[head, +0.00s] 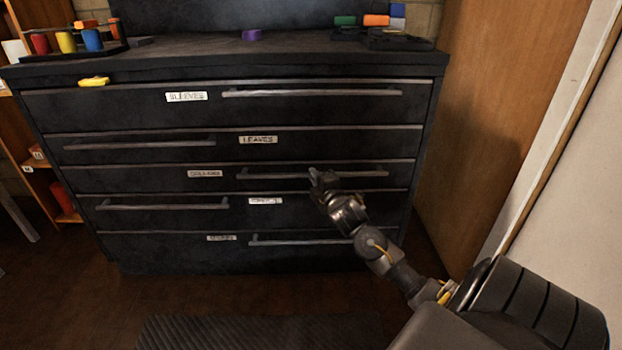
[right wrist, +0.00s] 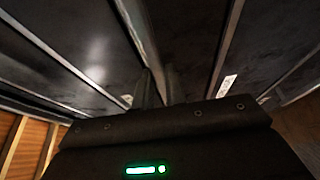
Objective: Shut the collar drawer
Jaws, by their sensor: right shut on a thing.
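The collar drawer (head: 150,180) is the middle drawer of a black cabinet, with a small pale label that seems to read COLLARS (head: 205,173). Its front looks about flush with the drawers around it; a small gap cannot be ruled out. Its long bar handle (head: 365,174) is on the right half. My right gripper (head: 318,178) is shut on this handle, left of the bar's middle. In the right wrist view the handle (right wrist: 138,30) runs down between the fingers (right wrist: 160,88). My left gripper is not in view.
Other drawers with bar handles lie above and below, such as the sleeves drawer (head: 130,106). A yellow object (head: 94,81) sits at the top drawer's upper left edge. Coloured items and a purple piece (head: 251,34) stand on the cabinet top. A dark mat (head: 260,332) lies in front.

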